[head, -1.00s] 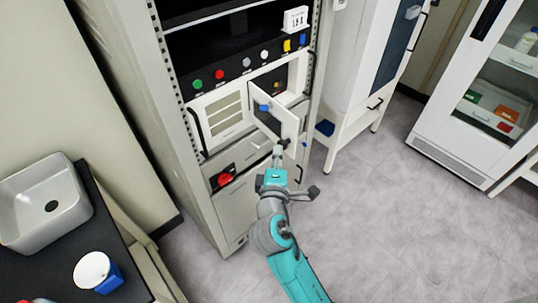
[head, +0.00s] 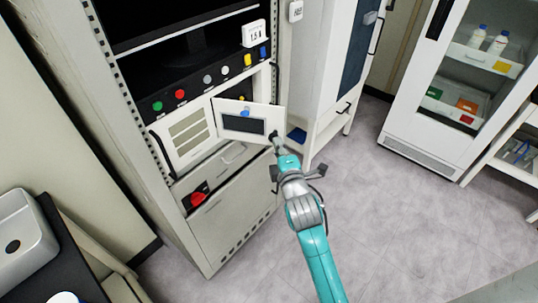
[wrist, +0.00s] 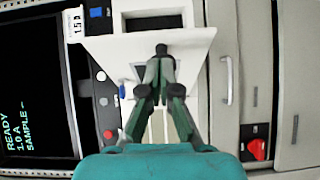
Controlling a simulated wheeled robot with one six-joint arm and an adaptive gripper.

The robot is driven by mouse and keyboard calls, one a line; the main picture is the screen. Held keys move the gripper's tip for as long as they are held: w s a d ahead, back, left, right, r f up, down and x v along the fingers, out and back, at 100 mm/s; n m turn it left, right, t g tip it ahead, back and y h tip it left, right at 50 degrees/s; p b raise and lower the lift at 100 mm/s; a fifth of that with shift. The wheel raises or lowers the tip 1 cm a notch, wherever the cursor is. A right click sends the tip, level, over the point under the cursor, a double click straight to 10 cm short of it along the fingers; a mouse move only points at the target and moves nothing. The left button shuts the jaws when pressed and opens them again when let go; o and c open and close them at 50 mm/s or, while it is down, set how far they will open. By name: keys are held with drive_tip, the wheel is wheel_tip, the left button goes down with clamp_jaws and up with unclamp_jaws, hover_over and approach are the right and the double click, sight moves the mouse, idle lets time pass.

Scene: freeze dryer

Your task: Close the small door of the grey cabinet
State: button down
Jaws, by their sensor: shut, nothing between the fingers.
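The small door (head: 231,133) of the grey cabinet (head: 150,130) is a white panel with a dark window and a blue knob. It stands partly open, hinged at its left, with part of the opening showing above and behind it. My gripper (head: 277,138) is shut and empty at the door's free right edge. In the wrist view the closed fingertips (wrist: 162,50) lie over the white door panel (wrist: 112,48) and seem to touch it; the exact contact is hidden. The dark opening shows beyond the door.
A row of coloured buttons (head: 208,79) runs above the door, and a red switch (head: 198,199) sits below. A vented panel (head: 187,137) is at its left. A white cabinet (head: 325,70) stands close at right. A sink (head: 22,215) is at lower left. The floor at right is clear.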

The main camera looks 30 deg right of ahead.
drive_tip(key=shift+w+d+n+t+y, duration=0.15)
drive_tip(key=shift+w+d+n+y, duration=0.5)
drive_tip(key=shift+w+d, duration=1.95)
drive_tip(key=shift+w+d+n+t+y, duration=0.1)
drive_tip(key=shift+w+d+n+y, duration=0.6)
drive_tip(key=shift+w, duration=3.55)
drive_tip(key=shift+w+d+n+t+y, duration=0.15)
drive_tip(key=shift+w+d+y, duration=0.9)
drive_tip(key=shift+w+d, duration=1.7)
drive_tip(key=shift+w+a, duration=0.65)
